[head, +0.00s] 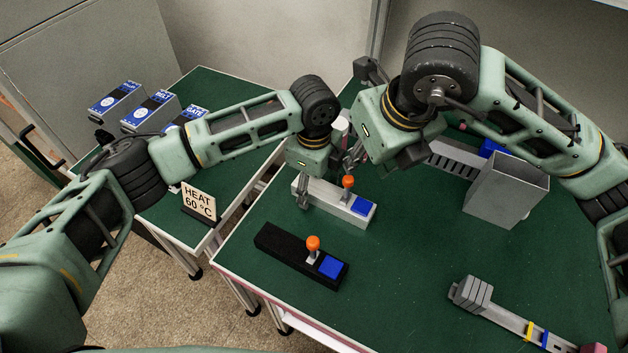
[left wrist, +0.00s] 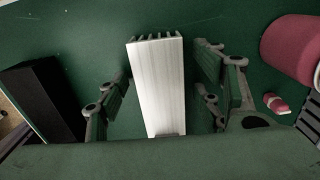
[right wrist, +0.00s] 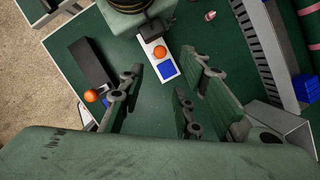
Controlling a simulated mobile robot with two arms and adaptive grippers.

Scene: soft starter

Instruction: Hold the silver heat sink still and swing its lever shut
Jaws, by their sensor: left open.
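The silver heat sink (head: 326,199) lies on the green table. Its lever stands up with an orange knob (head: 348,182), beside a blue pad (head: 361,206). My left gripper (left wrist: 162,84) is open, with its fingers on either side of the silver body (left wrist: 157,70) and gaps to both sides. My right gripper (right wrist: 160,85) is open and empty; its fingertips are hard to make out in the head view. In the right wrist view the orange knob (right wrist: 160,52) and blue pad (right wrist: 167,71) show beyond its fingers.
A black heat sink (head: 285,245) with its own orange knob (head: 313,243) lies in front. A grey box (head: 507,190) stands to the right. A grey bar (head: 510,318) lies front right. A "HEAT 60 °C" sign (head: 199,201) stands on the left table. Bare table lies right of the black heat sink.

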